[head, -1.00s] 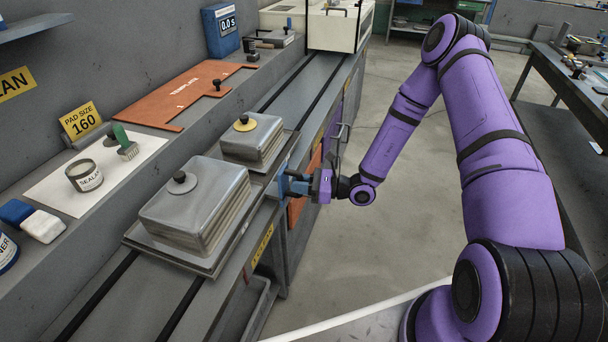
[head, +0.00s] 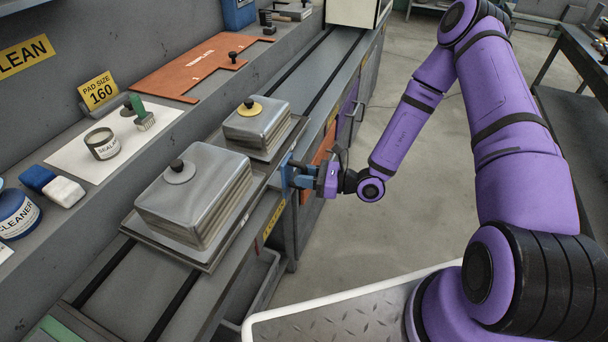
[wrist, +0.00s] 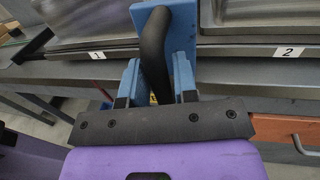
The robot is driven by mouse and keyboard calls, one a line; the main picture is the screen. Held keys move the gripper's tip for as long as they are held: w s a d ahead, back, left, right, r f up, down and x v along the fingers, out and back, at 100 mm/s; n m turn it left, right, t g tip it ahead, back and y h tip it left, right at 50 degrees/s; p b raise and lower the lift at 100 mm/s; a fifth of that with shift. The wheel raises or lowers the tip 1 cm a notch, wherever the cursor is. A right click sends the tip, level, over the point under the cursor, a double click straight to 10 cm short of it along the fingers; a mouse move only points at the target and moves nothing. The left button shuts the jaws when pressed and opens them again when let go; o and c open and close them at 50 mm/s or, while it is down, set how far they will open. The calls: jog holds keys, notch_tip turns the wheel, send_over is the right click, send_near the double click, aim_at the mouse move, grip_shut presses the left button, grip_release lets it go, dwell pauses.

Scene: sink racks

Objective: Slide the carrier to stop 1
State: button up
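The carrier is a flat grey tray (head: 152,238) on the dark rails of the bench.
The rails (head: 185,292) are bare before the carrier and behind it, up to a white box (head: 352,12). Dark shelving stands at right.

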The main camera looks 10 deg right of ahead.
jog(key=shift+o, duration=1)
jog(key=v, duration=1)
jog(key=shift+d, duration=0.35)
jog(key=shift+s+r, duration=0.1)
